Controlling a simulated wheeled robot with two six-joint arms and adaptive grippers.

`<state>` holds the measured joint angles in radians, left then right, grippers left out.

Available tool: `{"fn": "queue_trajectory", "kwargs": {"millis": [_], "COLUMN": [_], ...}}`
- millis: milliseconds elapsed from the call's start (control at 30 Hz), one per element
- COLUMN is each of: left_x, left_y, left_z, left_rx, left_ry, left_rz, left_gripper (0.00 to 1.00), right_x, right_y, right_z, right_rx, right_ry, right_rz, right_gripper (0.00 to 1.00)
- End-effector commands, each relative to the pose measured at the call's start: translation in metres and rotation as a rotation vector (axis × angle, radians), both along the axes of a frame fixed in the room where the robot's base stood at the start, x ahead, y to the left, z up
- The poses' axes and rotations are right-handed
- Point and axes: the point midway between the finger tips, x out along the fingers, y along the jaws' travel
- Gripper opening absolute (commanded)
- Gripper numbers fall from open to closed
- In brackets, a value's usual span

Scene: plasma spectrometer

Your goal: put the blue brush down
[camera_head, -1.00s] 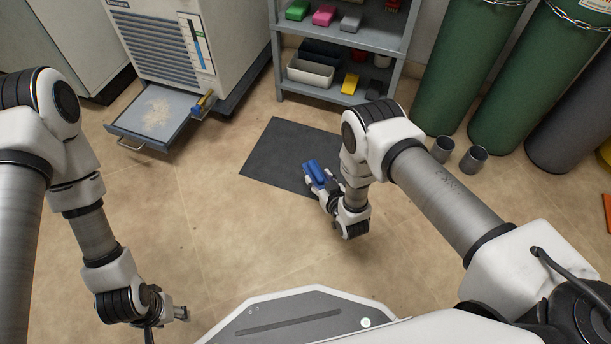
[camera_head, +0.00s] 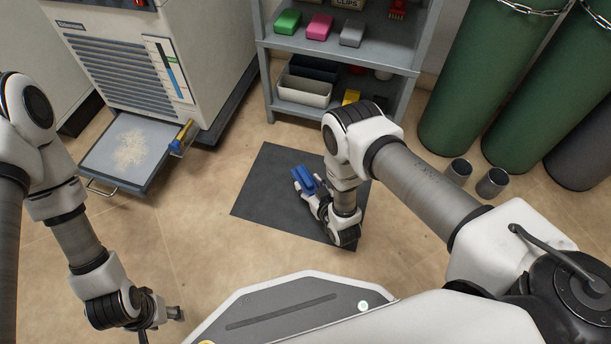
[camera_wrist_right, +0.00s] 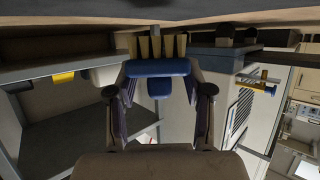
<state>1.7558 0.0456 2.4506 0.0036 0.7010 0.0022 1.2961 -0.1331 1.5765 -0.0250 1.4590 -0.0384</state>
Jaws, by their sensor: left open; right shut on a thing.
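The blue brush (camera_head: 303,180) is held in my right gripper (camera_head: 305,190), over the dark mat (camera_head: 262,205) on the floor. In the right wrist view the brush's blue body (camera_wrist_right: 158,68) sits between the two fingers, with pale bristle tufts (camera_wrist_right: 155,46) beyond it. I cannot tell whether the brush touches the mat. My left gripper (camera_head: 176,313) is open and empty above the bare floor at lower left, well away from the brush.
A cabinet with a pulled-out tray (camera_head: 150,172) of pale debris stands at left, a yellow-handled thing (camera_head: 182,137) at its corner. A grey shelf (camera_head: 340,52) with coloured blocks and bins stands behind the mat. Green cylinders (camera_head: 468,95) and two grey cups (camera_head: 491,182) are at right.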

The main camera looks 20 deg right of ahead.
Motion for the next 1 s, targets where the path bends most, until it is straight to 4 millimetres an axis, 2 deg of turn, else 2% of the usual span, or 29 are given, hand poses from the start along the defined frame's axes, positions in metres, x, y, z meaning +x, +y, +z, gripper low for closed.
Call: {"fn": "queue_trajectory", "kwargs": {"millis": [33,267,767,800,833,867,1000], "left_x": [0.001,0.001,0.001,0.001,0.001,0.001,0.001], "left_y": [0.000,0.000,0.000,0.000,0.000,0.000,0.000], "left_z": [-0.012,-0.008,-0.016,-0.016,-0.016,-0.016,-0.016], "left_rx": [0.000,0.000,0.000,0.000,0.000,0.000,0.000], "left_ry": [-0.001,-0.002,-0.003,-0.003,-0.003,-0.003,-0.003], "left_rz": [0.001,0.002,0.004,0.004,0.004,0.003,0.003], "left_gripper": [0.51,0.51,0.51,0.51,0.51,0.51,0.51], "right_x": [-0.005,-0.006,-0.006,-0.006,-0.006,-0.006,-0.006], "right_y": [0.001,0.001,0.000,0.000,0.000,0.000,0.000], "right_z": [-0.014,-0.011,-0.023,-0.023,-0.023,-0.023,-0.023], "right_rx": [0.000,0.000,0.000,0.000,0.000,0.000,0.000], "right_ry": [0.001,-0.001,-0.001,0.000,0.000,0.000,0.000], "right_rz": [0.000,0.000,-0.001,-0.001,-0.001,-0.001,-0.001], "right_gripper": [0.03,0.03,0.03,0.62,0.72,0.76,0.76]}}
